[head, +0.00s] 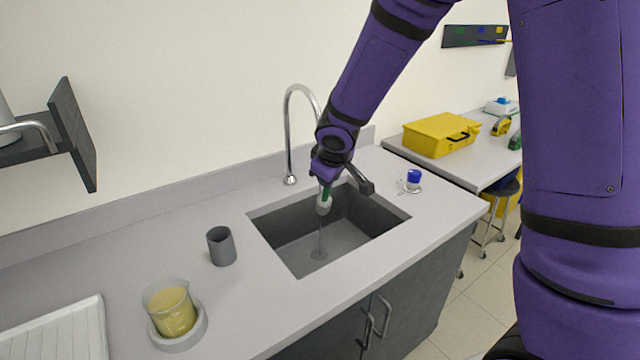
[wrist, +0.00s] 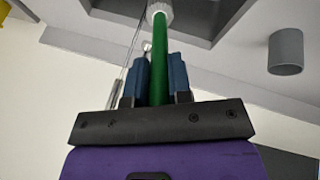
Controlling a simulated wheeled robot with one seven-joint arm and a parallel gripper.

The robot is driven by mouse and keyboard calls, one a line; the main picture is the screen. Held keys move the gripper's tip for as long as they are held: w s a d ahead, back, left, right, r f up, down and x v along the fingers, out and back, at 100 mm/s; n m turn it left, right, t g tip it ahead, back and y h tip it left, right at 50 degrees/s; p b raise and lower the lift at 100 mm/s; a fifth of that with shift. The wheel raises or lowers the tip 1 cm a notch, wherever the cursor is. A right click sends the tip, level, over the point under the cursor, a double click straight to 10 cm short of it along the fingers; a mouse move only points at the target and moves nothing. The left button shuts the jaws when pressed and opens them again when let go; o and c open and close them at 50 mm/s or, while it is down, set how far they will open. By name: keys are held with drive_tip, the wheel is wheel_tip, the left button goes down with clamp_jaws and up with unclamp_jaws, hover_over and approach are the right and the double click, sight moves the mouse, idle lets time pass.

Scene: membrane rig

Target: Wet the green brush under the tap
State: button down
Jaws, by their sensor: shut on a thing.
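My gripper (head: 326,184) is shut on the green brush (head: 325,196) and holds it over the sink (head: 290,258), with its white head pointing down. In the wrist view the green handle (wrist: 161,60) stands between my blue fingers (wrist: 160,80), and the pale round head shows at the top edge. The tap (head: 289,130) is a tall chrome gooseneck behind the sink; my arm hides its spout end. A thin stream of water (head: 320,240) shows below the brush head and reaches the sink floor. Exactly where the water meets the bristles is hard to see.
A grey cup (head: 221,247) stands left of the sink, also in the wrist view (wrist: 285,52). A beaker of yellow liquid (head: 172,310) sits on a round base at the front left. A blue-topped container (head: 413,180) stands right of the sink. A yellow case (head: 440,135) lies beyond.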

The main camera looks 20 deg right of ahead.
drive_tip(key=s+r, duration=0.4)
drive_tip(key=s, duration=0.1)
drive_tip(key=shift+a, duration=0.35)
idle(0.7)
